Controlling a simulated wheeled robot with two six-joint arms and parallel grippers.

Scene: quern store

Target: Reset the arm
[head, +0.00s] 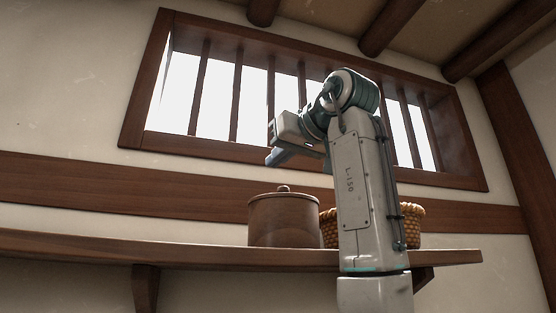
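My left arm (355,190) rises upright in the head view, right of the middle, and bends at a dark green joint at its top. My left gripper (272,158) hangs off the left side of that joint, in front of the barred window and above the lidded pot. It points to the left and down. Grey-blue finger parts show under its pale body, but the gap between the fingers cannot be made out. I see nothing held in it. My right gripper is not in view.
A wooden shelf (190,249) runs along the wall on brackets. A brown lidded pot (284,222) stands on it, beside a woven basket (412,222) partly hidden behind my arm. A barred window (165,143) is above. The shelf's left part is clear.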

